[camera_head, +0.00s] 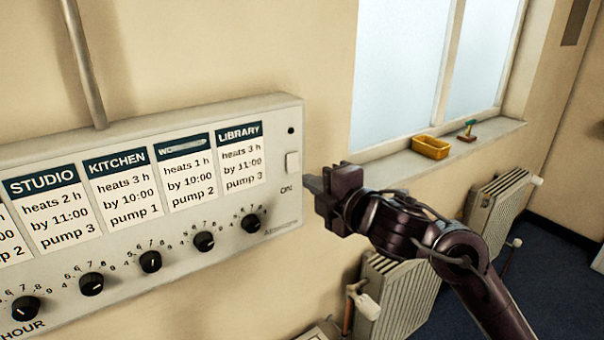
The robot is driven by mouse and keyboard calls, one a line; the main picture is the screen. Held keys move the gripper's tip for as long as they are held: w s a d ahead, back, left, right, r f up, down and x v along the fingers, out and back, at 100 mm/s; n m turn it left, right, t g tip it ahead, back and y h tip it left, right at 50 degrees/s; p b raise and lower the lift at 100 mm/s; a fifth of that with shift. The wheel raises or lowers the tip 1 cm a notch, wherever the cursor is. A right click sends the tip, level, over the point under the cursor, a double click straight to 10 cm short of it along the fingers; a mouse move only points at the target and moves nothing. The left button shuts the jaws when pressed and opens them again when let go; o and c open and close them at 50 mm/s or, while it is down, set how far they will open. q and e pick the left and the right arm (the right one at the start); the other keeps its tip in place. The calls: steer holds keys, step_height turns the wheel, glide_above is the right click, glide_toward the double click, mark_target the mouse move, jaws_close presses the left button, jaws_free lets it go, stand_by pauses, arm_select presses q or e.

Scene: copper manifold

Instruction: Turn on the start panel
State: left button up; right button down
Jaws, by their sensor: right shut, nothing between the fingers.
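The start panel (270,115) is a pale box on the wall at the left, with room cards for studio, kitchen, one partly scratched name and library. Several black knobs (204,241) run along its lower part. A white switch (292,162) sits at its right end, above a label that seems to read "ON". A small dark dot (291,130) is above the switch. My right gripper (308,183) is shut and empty, its tip just right of and slightly below the switch. I cannot tell whether it touches the panel. My left gripper is not in view.
A window sill (400,165) at the right holds a yellow tray (431,147) and a small green-handled object (468,130). Radiators (398,300) stand below it. A pipe (83,62) runs up from the panel's top. Dark blue floor shows at the lower right.

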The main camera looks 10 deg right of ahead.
mark_target(291, 171)
steer(key=shift+p+x, duration=0.5)
steer(key=shift+x, duration=1.45)
steer(key=shift+w+a+t+b, duration=0.1)
steer(key=shift+w+t+b, duration=0.15)
steer(key=shift+b, duration=0.9)
steer(key=shift+f, duration=0.1)
